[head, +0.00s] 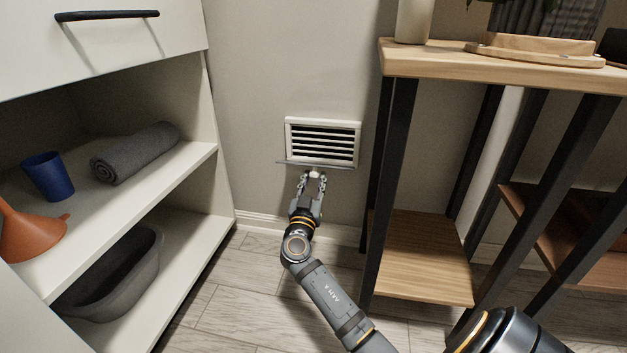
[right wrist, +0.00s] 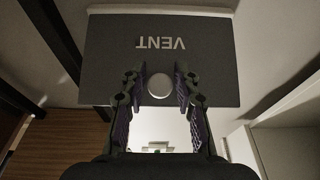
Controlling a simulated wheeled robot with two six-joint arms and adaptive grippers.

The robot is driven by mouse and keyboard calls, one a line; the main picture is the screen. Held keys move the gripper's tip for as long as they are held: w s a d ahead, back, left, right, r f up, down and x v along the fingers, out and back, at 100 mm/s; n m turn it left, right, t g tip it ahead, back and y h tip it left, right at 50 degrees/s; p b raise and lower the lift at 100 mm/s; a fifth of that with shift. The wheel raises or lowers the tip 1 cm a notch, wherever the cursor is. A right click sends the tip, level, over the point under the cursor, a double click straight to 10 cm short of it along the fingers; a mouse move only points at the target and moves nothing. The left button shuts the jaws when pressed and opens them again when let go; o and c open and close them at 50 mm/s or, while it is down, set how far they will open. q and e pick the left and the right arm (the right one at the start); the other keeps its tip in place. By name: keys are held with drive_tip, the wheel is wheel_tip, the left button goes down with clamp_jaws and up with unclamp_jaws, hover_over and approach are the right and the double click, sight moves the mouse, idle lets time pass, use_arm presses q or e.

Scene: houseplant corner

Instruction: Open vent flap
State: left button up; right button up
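The white wall vent (head: 321,143) shows its dark slats uncovered in the head view. Its grey flap (head: 290,162) stands out from the wall along the lower edge, seen nearly edge-on. In the right wrist view the flap (right wrist: 208,68) fills the upper middle, with upside-down "VENT" lettering. My right gripper (head: 313,182) is just below the flap. Its fingers (right wrist: 160,92) stand on either side of the flap's round pale knob (right wrist: 159,86), with narrow gaps showing, so it looks open around the knob. My left gripper is not in view.
A white cabinet (head: 226,190) with open shelves stands left, holding a blue cup (head: 48,177), a rolled grey towel (head: 135,152), an orange funnel (head: 28,232) and a grey tub (head: 112,280). A wooden stand (head: 425,250) with black legs stands close right of the vent.

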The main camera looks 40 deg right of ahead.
drive_tip(key=shift+o, duration=1.1)
drive_tip(key=shift+r, duration=0.15)
drive_tip(key=shift+r, duration=0.2)
wheel_tip(320, 180, up, 10)
drive_tip(key=shift+f, duration=0.25)
